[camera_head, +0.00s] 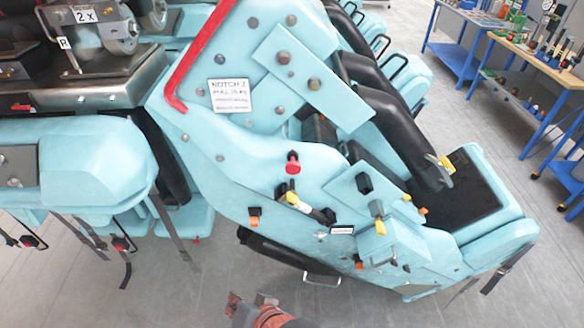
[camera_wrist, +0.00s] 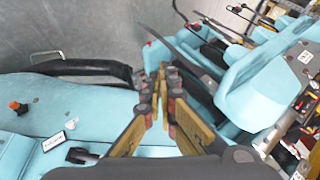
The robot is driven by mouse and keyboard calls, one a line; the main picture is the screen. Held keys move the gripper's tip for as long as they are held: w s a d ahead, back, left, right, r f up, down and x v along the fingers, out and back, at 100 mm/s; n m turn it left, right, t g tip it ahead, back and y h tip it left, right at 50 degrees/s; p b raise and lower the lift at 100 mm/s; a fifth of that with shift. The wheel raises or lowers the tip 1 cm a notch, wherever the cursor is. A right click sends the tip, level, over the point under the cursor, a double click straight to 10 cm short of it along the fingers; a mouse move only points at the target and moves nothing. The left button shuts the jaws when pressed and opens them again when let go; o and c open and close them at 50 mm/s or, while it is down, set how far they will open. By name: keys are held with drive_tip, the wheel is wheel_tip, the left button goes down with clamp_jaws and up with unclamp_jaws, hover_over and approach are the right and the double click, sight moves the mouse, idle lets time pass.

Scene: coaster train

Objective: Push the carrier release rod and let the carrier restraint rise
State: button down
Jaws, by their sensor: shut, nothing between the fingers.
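The light blue coaster carrier (camera_head: 240,140) fills the middle of the head view. Its black padded restraint (camera_head: 405,140) slants down over the black seat (camera_head: 465,200), with a yellow-tipped piece near its lower end. On the carrier's side are a red knob (camera_head: 292,163), a white and yellow handle with a dark end (camera_head: 298,203), and a yellow-topped lever (camera_head: 377,209). I cannot tell which part is the release rod. My gripper (camera_head: 252,303) is below the carrier's side, apart from these controls. In the wrist view its fingers (camera_wrist: 163,78) are shut and empty.
A black bar with a metal handle (camera_head: 322,280) runs along the carrier's lower edge, near my gripper. A neighbouring blue car (camera_head: 90,150) with hanging straps stands at left. Workbenches (camera_head: 545,70) stand at upper right. Grey floor (camera_head: 200,290) is open below the carrier.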

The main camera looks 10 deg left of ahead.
sight(292, 169)
drive_tip(key=w+d+r+m+t+h+p, duration=0.1)
drive_tip(key=w+d+r+m+t+h, duration=0.1)
drive_tip(key=w+d+r+m+t, duration=0.2)
drive_tip(key=w+d+r+m+t+h, duration=0.1)
drive_tip(key=w+d+r+m+t, duration=0.4)
drive_tip(key=w+r+m+t, duration=0.4)
drive_tip(key=r+m, duration=0.1)
drive_tip(key=m, duration=0.2)
drive_tip(key=shift+w+d+r+m+h+p, duration=0.15)
drive_tip(key=shift+d+r+m+h+p, duration=0.05)
drive_tip(key=shift+r+m+h+p, duration=0.2)
drive_tip(key=shift+w, duration=0.1)
drive_tip(key=p+x, duration=0.1)
drive_tip(key=x, duration=1.3)
